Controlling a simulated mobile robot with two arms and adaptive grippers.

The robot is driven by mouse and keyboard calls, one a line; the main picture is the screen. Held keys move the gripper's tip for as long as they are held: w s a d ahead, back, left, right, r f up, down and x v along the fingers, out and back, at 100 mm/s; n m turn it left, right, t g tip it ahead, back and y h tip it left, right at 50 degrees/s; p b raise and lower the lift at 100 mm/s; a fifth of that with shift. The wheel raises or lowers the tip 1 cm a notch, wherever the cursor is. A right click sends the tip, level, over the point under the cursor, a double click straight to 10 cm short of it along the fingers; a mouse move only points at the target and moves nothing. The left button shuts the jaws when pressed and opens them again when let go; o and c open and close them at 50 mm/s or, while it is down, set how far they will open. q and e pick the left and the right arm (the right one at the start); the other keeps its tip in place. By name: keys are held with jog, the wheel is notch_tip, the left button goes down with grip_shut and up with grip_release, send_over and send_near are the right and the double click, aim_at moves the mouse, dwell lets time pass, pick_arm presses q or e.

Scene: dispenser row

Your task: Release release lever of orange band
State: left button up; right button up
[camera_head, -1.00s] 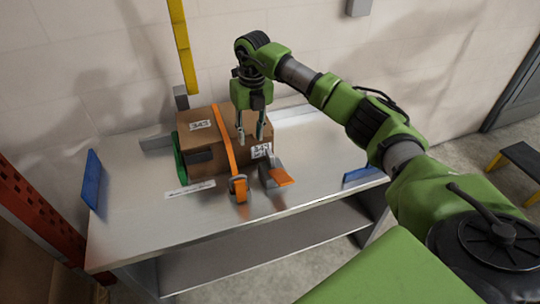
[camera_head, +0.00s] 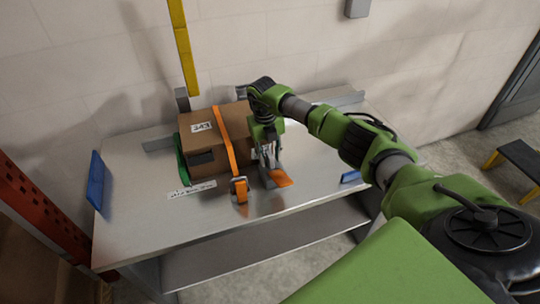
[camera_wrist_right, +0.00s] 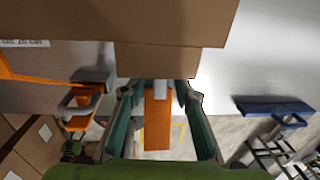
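A brown cardboard box (camera_head: 190,143) sits on the metal table with an orange band (camera_head: 226,138) over its top. The band runs down the front to a buckle (camera_head: 240,187) on the table edge side. An orange lever (camera_head: 280,178) on a grey mount stands right of that buckle. My right gripper (camera_head: 269,166) points down just above the lever. In the wrist view the right gripper (camera_wrist_right: 160,88) is open, one finger on each side of the lever (camera_wrist_right: 157,120), with visible gaps. My left gripper is not in view.
A green band (camera_head: 181,161) wraps the box's left side. A white label strip (camera_head: 192,190) lies in front of the box. The table front is mostly clear.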

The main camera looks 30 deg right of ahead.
jog(key=shift+f, duration=0.4)
grip_shut()
jog(key=shift+d, duration=0.1)
